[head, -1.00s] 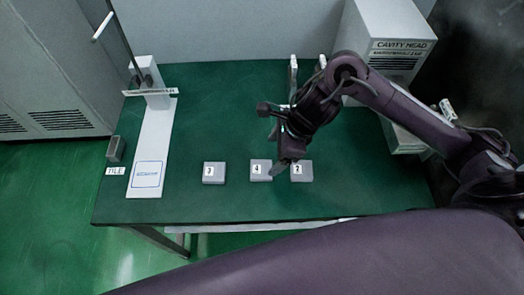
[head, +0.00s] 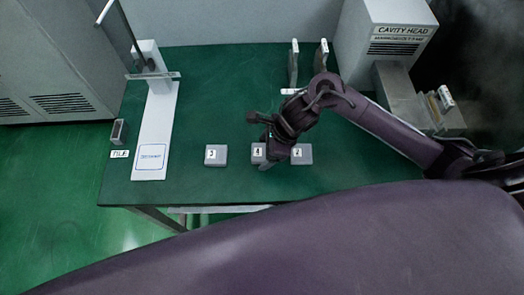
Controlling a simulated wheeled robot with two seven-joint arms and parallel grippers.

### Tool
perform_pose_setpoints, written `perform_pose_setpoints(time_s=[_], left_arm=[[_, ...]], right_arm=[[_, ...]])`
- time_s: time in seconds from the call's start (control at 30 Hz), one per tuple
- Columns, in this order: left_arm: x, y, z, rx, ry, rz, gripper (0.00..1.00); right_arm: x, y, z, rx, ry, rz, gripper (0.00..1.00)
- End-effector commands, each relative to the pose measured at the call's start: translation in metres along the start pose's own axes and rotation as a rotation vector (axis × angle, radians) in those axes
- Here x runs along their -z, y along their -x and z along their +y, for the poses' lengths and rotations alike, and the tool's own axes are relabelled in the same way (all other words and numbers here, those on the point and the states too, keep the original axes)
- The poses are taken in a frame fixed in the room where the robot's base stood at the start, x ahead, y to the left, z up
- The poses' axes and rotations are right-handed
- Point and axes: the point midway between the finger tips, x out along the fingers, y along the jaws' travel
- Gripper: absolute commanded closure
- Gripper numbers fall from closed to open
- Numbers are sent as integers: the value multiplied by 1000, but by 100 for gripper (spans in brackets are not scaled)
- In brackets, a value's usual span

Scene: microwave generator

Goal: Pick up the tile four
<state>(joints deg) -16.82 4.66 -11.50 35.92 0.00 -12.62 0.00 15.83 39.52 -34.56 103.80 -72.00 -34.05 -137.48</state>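Tile four (head: 257,150) is a small grey block with a white label reading 4, on the green table between tile three (head: 215,155) and tile two (head: 302,154). My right gripper (head: 268,160) points down at tile four and covers its right part. Its fingers are mostly hidden behind its wrist, so I cannot tell whether they are apart or touch the tile. Tile four looks to be resting on the table. My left gripper is not in view.
A white board with a blue-outlined square (head: 150,162) lies at the left of the table (head: 200,110), with a post at its back. The box labelled CAVITY HEAD (head: 385,40) stands at the back right. Two upright metal plates (head: 293,65) stand behind my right arm.

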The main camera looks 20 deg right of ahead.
Motion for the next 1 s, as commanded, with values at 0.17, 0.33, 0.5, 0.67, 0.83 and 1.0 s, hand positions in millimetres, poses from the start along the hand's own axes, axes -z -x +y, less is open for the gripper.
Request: perform_pose_setpoints(time_s=[0.17,0.33,0.5,0.67,0.83,1.0], left_arm=[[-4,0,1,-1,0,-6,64],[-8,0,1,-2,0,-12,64],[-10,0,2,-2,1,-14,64],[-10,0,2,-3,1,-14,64],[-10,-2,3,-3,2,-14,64],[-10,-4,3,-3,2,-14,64]], right_arm=[[0,0,0,0,0,0,50],[0,0,0,0,0,0,72],[0,1,0,1,0,-1,73],[-2,4,-1,2,0,-2,73],[-8,17,-2,4,3,-5,73],[-22,50,-3,9,7,-5,73]])
